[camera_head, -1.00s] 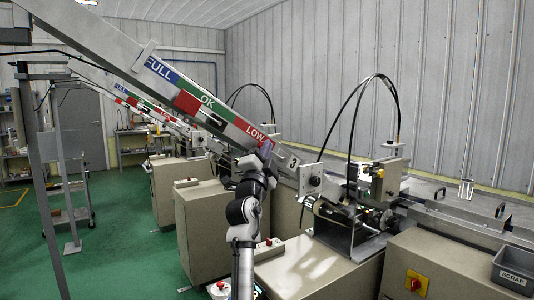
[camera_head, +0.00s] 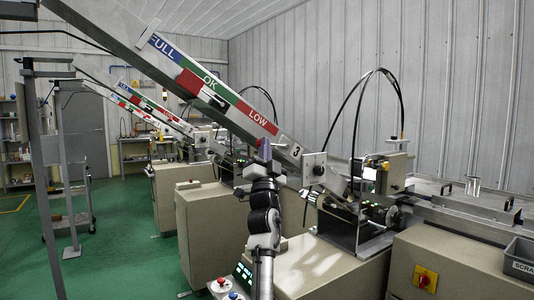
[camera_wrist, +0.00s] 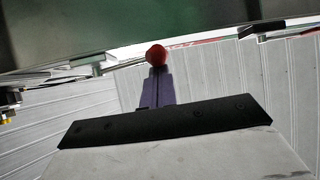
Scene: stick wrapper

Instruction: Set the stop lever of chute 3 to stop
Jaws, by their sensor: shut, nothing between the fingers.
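The sloping chute 3 (camera_head: 225,101) crosses the head view, with FULL, OK and LOW bands and a "3" tag (camera_head: 290,149) near its lower end. My gripper (camera_head: 264,148) is just under the chute's lower edge, by the LOW band. In the wrist view, the purple fingers of my gripper (camera_wrist: 157,82) are together and empty. A round red knob (camera_wrist: 156,55), possibly the stop lever's end, shows at the fingertips under the chute's underside (camera_wrist: 110,30). Contact cannot be told. The rest of the lever is hidden, so its setting cannot be told.
A wrapper machine (camera_head: 370,195) with black hoses stands right of my arm. A beige cabinet (camera_head: 215,240) stands left of it. A grey scrap bin (camera_head: 518,262) is at the far right. Green floor (camera_head: 110,255) is open at the left.

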